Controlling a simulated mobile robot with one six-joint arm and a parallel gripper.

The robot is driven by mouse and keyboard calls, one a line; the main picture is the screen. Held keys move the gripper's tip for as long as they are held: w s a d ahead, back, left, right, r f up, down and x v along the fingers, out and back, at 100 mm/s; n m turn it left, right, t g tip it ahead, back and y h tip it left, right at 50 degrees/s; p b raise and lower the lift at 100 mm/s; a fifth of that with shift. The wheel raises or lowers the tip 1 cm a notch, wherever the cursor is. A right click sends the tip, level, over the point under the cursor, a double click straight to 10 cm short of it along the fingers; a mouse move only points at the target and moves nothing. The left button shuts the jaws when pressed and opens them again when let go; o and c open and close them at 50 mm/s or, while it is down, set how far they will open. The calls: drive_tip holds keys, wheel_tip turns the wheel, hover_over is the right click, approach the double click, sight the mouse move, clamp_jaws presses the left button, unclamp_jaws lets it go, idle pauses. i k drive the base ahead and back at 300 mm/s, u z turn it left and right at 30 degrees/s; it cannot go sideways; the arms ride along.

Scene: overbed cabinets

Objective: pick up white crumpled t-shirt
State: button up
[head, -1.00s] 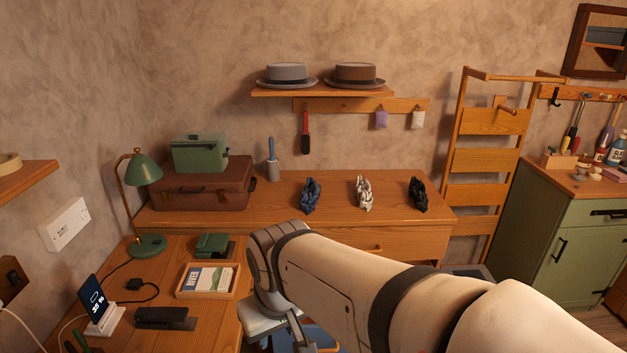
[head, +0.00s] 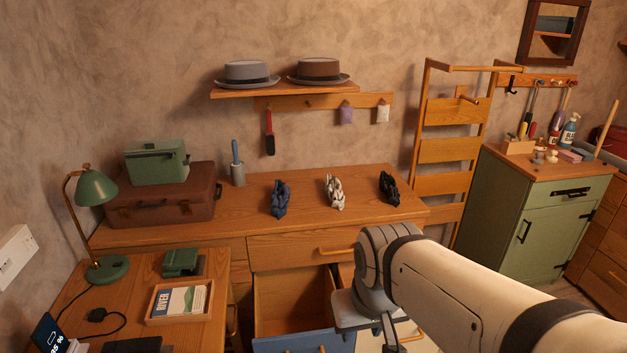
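The white crumpled t-shirt (head: 335,191) is a small bunched bundle on the top of the wooden dresser (head: 370,178). It lies between a dark blue crumpled bundle (head: 280,199) on its left and a black one (head: 389,188) on its right, apart from both. My arm reaches in from the lower right, in front of the dresser and below the t-shirt. Part of my gripper (head: 391,335) shows at the arm's end near the bottom edge. Its fingertips are not clear, and it is apart from the t-shirt.
An open drawer (head: 295,300) juts out below the dresser top, left of my arm. A brown suitcase (head: 160,197) and a brush holder (head: 237,174) stand left of the bundles. A shelf with hats (head: 318,70) hangs above. A wooden ladder rack (head: 447,150) stands at the right.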

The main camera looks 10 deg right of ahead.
sight(333, 187)
drive_tip(key=u, duration=0.05)
drive_tip(key=i, duration=1)
drive_tip(key=z, duration=0.05)
